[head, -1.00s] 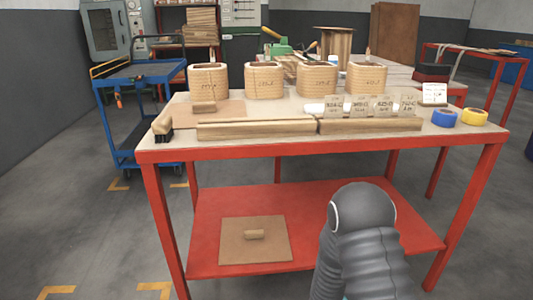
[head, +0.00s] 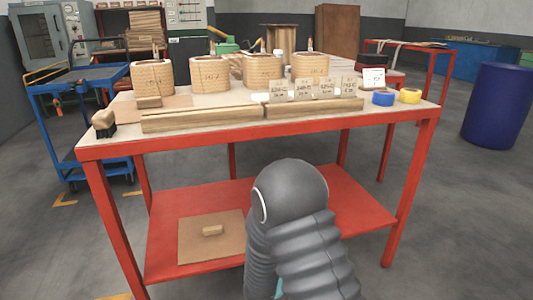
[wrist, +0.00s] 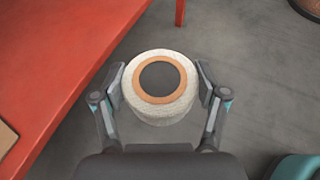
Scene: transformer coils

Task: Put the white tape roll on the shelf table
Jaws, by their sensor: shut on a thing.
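The white tape roll (wrist: 133,101) shows in the wrist view, with an orange-brown core ring and a dark centre. My gripper (wrist: 160,90) is shut on it, one finger on each side. The roll hangs over the grey floor, just right of the red lower shelf's edge. The shelf table (head: 270,148) is red-framed with a pale top and a red lower shelf (head: 163,248). In the head view my grey arm stands in front of the table, and the roll and gripper are hidden.
On the top stand several wooden coils (head: 210,76), wooden bars (head: 200,120), a brush (head: 104,122), a blue tape roll (head: 384,98) and a yellow one (head: 410,95). A brown board (head: 195,250) with a wooden block lies on the lower shelf; its right part is bare.

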